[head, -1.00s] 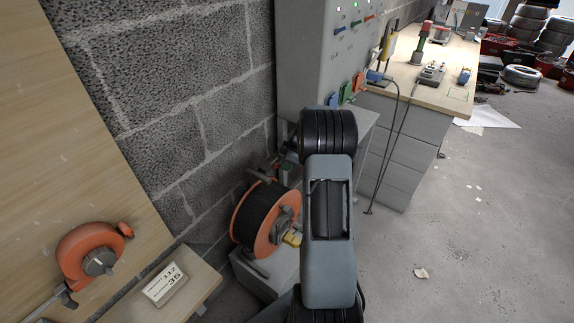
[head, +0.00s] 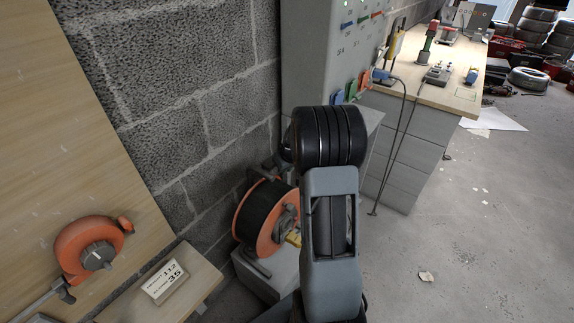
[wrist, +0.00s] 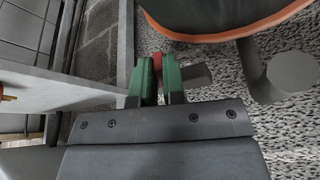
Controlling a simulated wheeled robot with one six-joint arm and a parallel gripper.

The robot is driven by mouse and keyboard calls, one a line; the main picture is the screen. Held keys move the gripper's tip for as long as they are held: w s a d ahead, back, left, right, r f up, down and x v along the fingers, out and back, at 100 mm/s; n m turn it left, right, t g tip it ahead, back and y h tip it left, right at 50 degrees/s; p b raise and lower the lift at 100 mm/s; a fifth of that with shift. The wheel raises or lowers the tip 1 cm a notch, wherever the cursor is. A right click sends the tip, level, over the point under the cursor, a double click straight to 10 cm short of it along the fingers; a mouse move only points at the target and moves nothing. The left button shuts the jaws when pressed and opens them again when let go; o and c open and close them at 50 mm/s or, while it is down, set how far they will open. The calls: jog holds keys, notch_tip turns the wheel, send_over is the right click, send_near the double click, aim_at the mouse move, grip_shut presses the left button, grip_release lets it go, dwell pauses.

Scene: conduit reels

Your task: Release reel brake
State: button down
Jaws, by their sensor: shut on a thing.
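The conduit reel stands on a grey block beside the wall, with an orange flange (head: 279,213) and dark conduit (head: 258,209) wound on it. In the wrist view its orange-edged rim (wrist: 225,33) fills the top right. My gripper (wrist: 160,75) has green fingers, shut on a small red piece (wrist: 157,60) that looks like the end of the brake lever. Most of that piece is hidden between the fingers. A grey bar (wrist: 197,75) shows just right of the fingers. In the head view my arm hides the gripper.
A grey cabinet (head: 305,60) with coloured switches stands behind my arm. A workbench (head: 425,88) with tools is at the back right. An orange device (head: 75,245) and a number sign (head: 165,282) are at the left. The floor at right is mostly clear.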

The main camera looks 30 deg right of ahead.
jog(key=shift+a+m+p, duration=0.25)
jog(key=shift+m+p, duration=0.1)
jog(key=shift+m, duration=0.15)
jog(key=shift+h, duration=0.3)
jog(key=c, duration=1.2)
grip_release()
jog(key=d+p+v, duration=0.1)
jog(key=p+v, duration=0.1)
jog(key=v, duration=1.1)
jog(key=shift+a+r+p, duration=0.3)
jog(key=shift+a+r, duration=0.1)
jog(key=shift+a, duration=0.1)
